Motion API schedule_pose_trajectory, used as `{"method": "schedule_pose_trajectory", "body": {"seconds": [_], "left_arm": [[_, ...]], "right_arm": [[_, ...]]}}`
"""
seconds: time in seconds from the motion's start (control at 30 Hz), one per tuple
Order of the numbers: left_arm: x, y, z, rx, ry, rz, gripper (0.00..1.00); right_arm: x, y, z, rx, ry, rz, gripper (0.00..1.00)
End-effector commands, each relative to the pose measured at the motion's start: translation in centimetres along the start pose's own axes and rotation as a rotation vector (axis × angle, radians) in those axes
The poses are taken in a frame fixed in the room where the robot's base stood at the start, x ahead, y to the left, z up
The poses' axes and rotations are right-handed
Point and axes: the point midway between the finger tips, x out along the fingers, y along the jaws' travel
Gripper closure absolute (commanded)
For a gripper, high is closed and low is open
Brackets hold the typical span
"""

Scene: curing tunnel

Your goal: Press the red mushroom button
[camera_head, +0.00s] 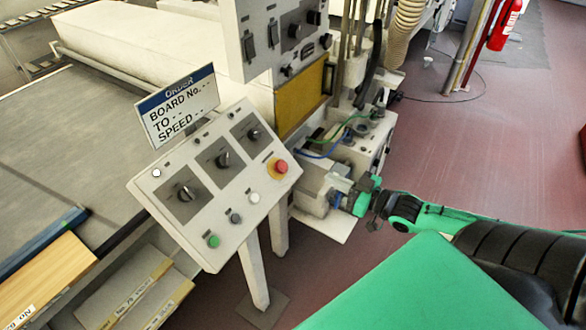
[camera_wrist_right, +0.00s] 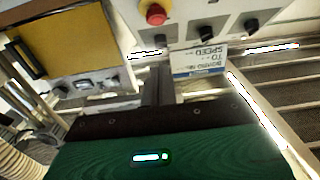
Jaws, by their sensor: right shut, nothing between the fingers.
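The red mushroom button (camera_head: 281,167) sits at the right edge of the sloped white control panel (camera_head: 215,240), in a yellow-orange surround. My right gripper (camera_head: 335,197) is to the right of the button and apart from it, beside the panel's right edge. In the right wrist view the button (camera_wrist_right: 156,14) shows at the top, beyond the dark fingers (camera_wrist_right: 158,75), which are together with nothing between them. My left gripper is not in view.
The panel also carries black rotary knobs (camera_head: 223,160), a green button (camera_head: 213,241) and a white button (camera_head: 254,198). An order sign (camera_head: 178,105) stands at its back edge. A conveyor (camera_head: 60,150) lies left. Machine pipes and a yellow panel (camera_head: 302,98) stand behind. Red floor (camera_head: 480,140) is open at right.

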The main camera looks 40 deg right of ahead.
Motion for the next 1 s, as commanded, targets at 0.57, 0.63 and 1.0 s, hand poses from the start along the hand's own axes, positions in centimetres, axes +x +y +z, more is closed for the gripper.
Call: {"method": "schedule_pose_trajectory", "body": {"seconds": [0.57, 0.63, 1.0], "left_arm": [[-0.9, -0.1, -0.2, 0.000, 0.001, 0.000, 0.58], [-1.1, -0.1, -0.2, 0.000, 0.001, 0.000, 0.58], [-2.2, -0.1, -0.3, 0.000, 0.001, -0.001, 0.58]], "right_arm": [[4.0, 0.1, -0.2, -0.001, 0.003, 0.002, 1.00], [4.7, 0.1, -0.2, -0.001, 0.002, 0.002, 1.00], [8.5, 0.1, -0.2, -0.001, 0.001, 0.002, 1.00]]}}
